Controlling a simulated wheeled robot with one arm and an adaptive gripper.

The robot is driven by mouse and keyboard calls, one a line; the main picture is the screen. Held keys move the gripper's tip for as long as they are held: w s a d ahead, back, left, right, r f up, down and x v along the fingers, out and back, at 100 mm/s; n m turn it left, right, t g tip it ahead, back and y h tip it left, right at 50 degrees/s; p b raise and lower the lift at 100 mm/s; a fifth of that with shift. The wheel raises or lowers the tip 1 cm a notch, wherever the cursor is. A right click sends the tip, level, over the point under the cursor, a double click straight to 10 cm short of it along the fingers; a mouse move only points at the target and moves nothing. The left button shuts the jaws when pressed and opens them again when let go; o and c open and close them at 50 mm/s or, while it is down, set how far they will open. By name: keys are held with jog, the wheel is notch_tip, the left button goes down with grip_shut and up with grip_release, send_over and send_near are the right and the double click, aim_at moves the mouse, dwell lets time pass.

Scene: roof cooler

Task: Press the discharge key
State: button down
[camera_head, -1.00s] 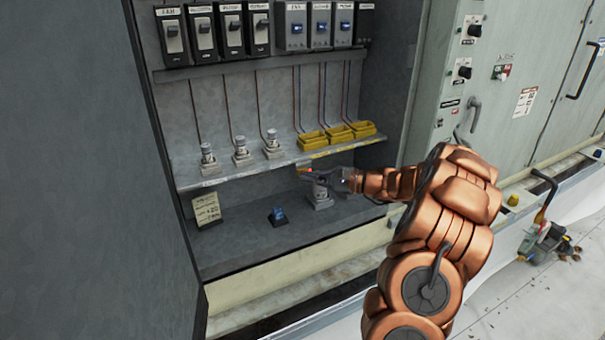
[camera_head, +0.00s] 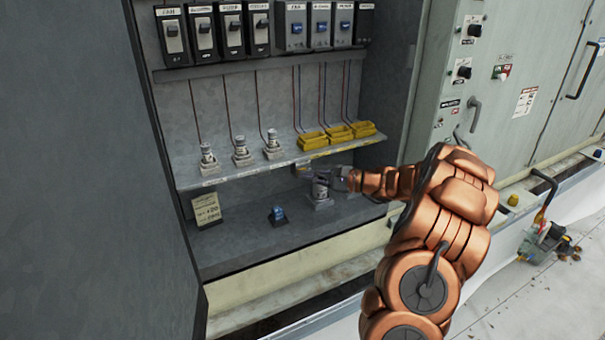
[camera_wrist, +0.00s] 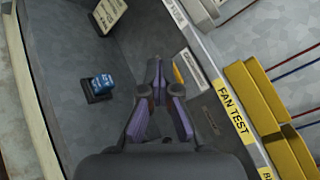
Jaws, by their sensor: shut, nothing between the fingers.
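My gripper (camera_head: 328,179) is shut and empty, just under the front edge of the middle shelf (camera_head: 228,174). In the wrist view the fingertips of my gripper (camera_wrist: 158,68) point up the picture, beside a pale label plate (camera_wrist: 193,71) and a small yellow-orange piece (camera_wrist: 178,74). A small grey block (camera_head: 303,170) sits at the shelf's underside, just left of the fingers. No key can be read as the discharge key; the plate's lettering is too blurred. A blue piece on a black base (camera_head: 278,216) stands on the lower floor, apart from my gripper; it also shows in the wrist view (camera_wrist: 101,86).
A grey-white cylindrical fitting (camera_head: 320,194) stands close below my gripper. Yellow trays (camera_head: 339,132) and several similar fittings (camera_head: 241,150) stand on the shelf. A lettered card (camera_head: 207,210) leans at the lower left. The lower floor's front left is clear.

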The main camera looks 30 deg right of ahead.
jog(key=shift+s, duration=0.1)
jog(key=shift+s+a+b, duration=0.1)
jog(key=shift+s+b, duration=0.3)
jog(key=shift+s, duration=0.3)
jog(key=shift+s+a+b, duration=0.2)
jog(key=shift+s+b, duration=0.8)
jog(key=shift+s, duration=1.5)
